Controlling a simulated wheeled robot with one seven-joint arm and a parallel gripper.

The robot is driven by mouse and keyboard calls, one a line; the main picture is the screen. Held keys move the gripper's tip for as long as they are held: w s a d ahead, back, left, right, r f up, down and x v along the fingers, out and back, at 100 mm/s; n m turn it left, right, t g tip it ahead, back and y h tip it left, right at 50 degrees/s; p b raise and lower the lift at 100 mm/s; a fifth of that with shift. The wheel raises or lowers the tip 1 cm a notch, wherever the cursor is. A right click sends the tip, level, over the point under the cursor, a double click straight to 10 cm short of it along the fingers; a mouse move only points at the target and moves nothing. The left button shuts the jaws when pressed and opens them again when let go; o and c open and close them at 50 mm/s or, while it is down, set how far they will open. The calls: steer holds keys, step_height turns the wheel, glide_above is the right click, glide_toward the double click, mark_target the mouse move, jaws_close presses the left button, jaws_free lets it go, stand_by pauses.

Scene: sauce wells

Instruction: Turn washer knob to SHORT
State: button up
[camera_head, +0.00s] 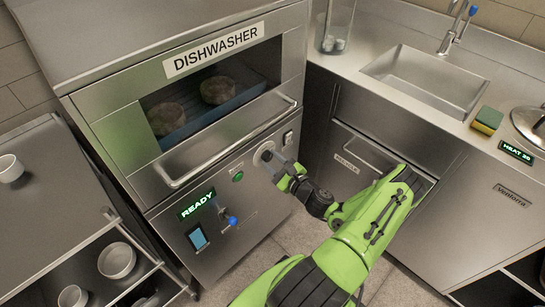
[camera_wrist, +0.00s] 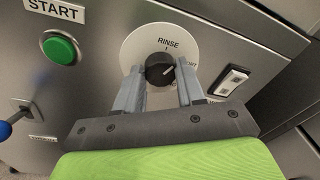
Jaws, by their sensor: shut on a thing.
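The washer knob (camera_wrist: 158,70) is black and round, on a white dial plate (camera_wrist: 150,42) marked RINSE at the top. A label ending in "ORT" shows at the dial's right, partly covered by a finger. The knob's light pointer line is tilted to the right, toward that label. My gripper (camera_wrist: 160,92) has a finger on each side of the knob and is shut on it. In the head view my gripper (camera_head: 277,168) is at the dial (camera_head: 264,153) on the dishwasher's front (camera_head: 190,110); the knob is hard to make out there.
A green START button (camera_wrist: 61,48) is left of the dial and a rocker switch (camera_wrist: 231,82) is right of it. In the head view, a READY display (camera_head: 197,203) and a blue-ended lever (camera_head: 230,219) are lower left. The door handle (camera_head: 235,140) juts out above.

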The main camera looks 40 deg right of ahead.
steer(key=m+p, duration=0.2)
steer(key=m, duration=0.2)
steer(key=shift+d+r, duration=0.1)
steer(key=shift+d+m+g+y+p, duration=0.1)
steer(key=shift+m+g+y+p, duration=0.3)
steer(key=shift+m, duration=1.5)
steer(key=o, duration=1)
steer(key=shift+o, duration=0.2)
steer(key=s+r+p, duration=0.1)
steer(key=s+p, duration=0.1)
steer(key=s, duration=1.3)
steer(key=shift+s+r, duration=0.15)
steer(key=shift+s, duration=0.25)
